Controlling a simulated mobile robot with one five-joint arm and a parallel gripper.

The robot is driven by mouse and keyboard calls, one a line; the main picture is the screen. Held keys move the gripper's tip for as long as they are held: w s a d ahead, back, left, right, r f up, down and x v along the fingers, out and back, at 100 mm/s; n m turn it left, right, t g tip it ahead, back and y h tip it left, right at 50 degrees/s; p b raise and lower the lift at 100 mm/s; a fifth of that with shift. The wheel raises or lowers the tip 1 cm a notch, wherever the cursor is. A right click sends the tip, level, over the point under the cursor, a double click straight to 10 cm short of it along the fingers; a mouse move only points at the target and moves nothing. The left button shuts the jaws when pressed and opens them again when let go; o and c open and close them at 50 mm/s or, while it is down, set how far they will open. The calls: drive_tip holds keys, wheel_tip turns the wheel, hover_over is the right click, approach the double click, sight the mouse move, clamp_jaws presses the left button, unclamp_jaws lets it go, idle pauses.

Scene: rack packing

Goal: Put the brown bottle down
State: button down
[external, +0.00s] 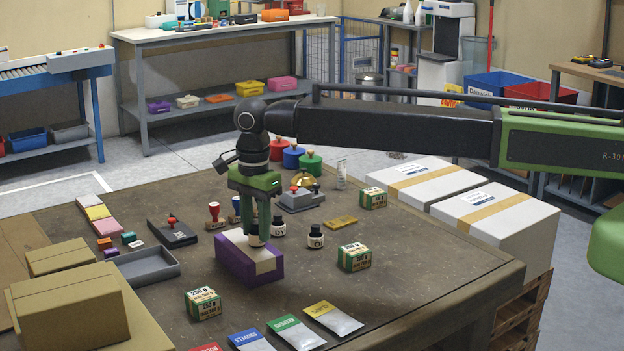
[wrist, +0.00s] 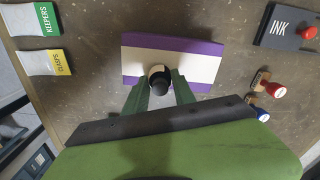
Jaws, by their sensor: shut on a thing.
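My gripper (external: 257,222) is shut on a small bottle, low over a purple box with a pale top (external: 248,258). In the wrist view the bottle's black cap (wrist: 160,87) shows between the two green fingers, with a pale and brownish rim around it. The bottle overlaps the near edge of the purple box (wrist: 200,67) there. In the external view the fingers hide most of the bottle, and its pale lower part (external: 257,241) shows at the box top. I cannot tell whether it touches the box.
A grey tray (external: 145,268) is at left. Bare table lies at right.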

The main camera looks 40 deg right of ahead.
sight(256, 222)
drive_tip(key=shift+f, duration=0.15)
drive_tip(key=c, duration=1)
unclamp_jaws()
drive_tip(key=shift+c, duration=0.2)
wheel_tip(256, 222, up, 12)
drive_tip(key=p, duration=1.2)
drive_tip(key=shift+r, duration=0.2)
